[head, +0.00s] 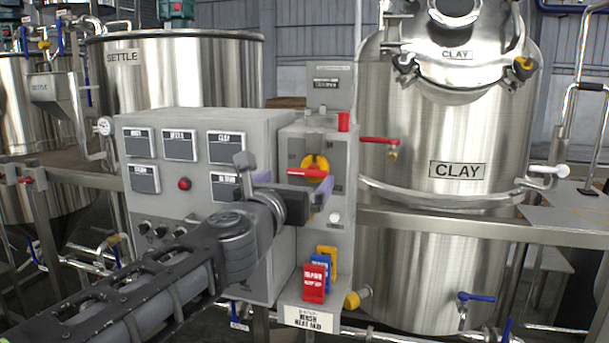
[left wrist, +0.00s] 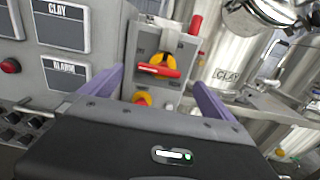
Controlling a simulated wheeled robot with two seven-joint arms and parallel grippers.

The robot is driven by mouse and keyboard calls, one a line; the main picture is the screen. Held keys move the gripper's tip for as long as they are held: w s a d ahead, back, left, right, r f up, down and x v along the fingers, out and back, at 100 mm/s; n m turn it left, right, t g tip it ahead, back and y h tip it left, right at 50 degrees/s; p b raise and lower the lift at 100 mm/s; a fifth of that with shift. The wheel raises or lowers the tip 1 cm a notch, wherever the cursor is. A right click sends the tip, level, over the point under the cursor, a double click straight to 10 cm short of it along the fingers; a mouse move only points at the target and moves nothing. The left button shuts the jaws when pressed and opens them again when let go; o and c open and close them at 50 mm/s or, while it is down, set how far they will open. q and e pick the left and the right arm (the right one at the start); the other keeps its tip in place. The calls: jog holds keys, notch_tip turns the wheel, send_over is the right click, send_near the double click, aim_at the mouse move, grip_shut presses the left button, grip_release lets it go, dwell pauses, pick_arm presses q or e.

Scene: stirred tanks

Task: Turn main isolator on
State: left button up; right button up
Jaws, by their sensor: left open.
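The main isolator is a red handle on a yellow round base (head: 314,168), on a grey box at the right of the control panel. Its red handle lies about level. In the left wrist view the isolator (left wrist: 158,70) is ahead, between and beyond the two purple fingers. My left gripper (head: 318,196) is in front of the isolator box, just below the handle in the picture, and its fingers are apart with nothing between them. The left gripper also shows in the left wrist view (left wrist: 158,92). My right gripper is not in view.
The grey control panel (head: 262,130) has labelled screens, a red button (head: 184,184) and black knobs. Coloured tags (head: 314,283) stand on a ledge below the isolator. The steel CLAY tank (head: 440,240) stands close at the right, with a red-handled valve (head: 378,140).

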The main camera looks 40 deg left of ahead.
aim_at(306, 171)
pick_arm(q)
jog(key=b+x, duration=0.1)
jog(key=x, duration=0.5)
jog(key=shift+w+a+f, duration=0.1)
jog(key=shift+w+a, duration=0.05)
jog(key=shift+w, duration=0.05)
jog(key=c, duration=1.4)
